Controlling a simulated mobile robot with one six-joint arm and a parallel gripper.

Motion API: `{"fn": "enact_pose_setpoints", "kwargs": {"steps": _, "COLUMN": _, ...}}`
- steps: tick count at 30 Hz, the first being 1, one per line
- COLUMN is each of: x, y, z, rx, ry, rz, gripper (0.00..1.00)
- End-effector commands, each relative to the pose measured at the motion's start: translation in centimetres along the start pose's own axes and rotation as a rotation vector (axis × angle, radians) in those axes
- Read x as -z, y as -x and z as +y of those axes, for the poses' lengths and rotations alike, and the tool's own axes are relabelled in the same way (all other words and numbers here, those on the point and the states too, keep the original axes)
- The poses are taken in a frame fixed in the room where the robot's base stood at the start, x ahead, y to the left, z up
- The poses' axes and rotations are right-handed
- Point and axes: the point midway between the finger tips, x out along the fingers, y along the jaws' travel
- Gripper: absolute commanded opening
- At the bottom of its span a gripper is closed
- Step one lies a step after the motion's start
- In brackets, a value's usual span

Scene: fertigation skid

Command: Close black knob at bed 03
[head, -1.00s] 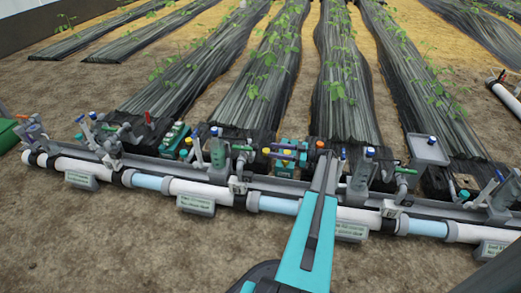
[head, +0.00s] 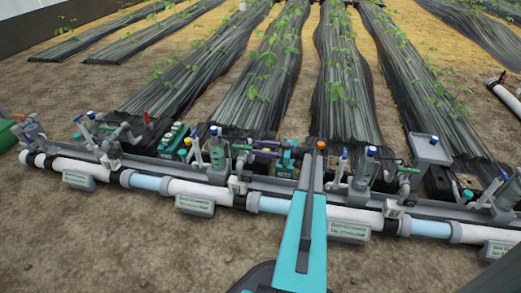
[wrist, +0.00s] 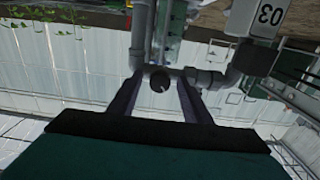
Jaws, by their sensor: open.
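A round dark knob (wrist: 159,82) shows in the wrist view, on grey pipework between the two dark fingers of my gripper (wrist: 160,92). The fingers stand apart, one on each side of the knob; I cannot tell whether either touches it. A white tag reading 03 (wrist: 269,14) sits at the top right of the wrist view. In the head view my teal and grey arm reaches up to the manifold and hides part of it. The fingertips and the dark knob cannot be made out there.
A grey pipe elbow (wrist: 235,62) lies close to the right finger. In the head view an orange cap (head: 321,145) shows at my arm's tip, and a blue-capped grey filter (head: 366,168) stands to the right. A white and blue pipe (head: 275,205) runs in front. Bare soil lies before it.

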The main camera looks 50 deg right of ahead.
Motion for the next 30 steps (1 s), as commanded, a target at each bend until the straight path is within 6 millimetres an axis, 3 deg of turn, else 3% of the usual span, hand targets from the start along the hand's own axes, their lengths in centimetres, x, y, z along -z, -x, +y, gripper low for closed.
{"fn": "enact_pose_setpoints", "kwargs": {"steps": 4, "x": 0.01, "y": 0.01, "z": 0.01, "rx": 0.000, "ry": 0.000, "rz": 0.000, "gripper": 0.45}}
{"fn": "enact_pose_setpoints", "kwargs": {"steps": 9, "x": 0.00, "y": 0.02, "z": 0.00, "rx": 0.000, "ry": 0.000, "rz": 0.000, "gripper": 0.16}}
{"fn": "enact_pose_setpoints", "kwargs": {"steps": 12, "x": 0.00, "y": 0.02, "z": 0.01, "rx": 0.000, "ry": 0.000, "rz": 0.000, "gripper": 0.04}}
{"fn": "enact_pose_setpoints", "kwargs": {"steps": 22, "x": 0.07, "y": 0.04, "z": 0.03, "rx": -0.001, "ry": -0.039, "rz": 0.000, "gripper": 0.03}}
{"fn": "enact_pose_setpoints", "kwargs": {"steps": 30, "x": 0.22, "y": 0.04, "z": 0.03, "rx": -0.001, "ry": -0.176, "rz": -0.001, "gripper": 0.03}}
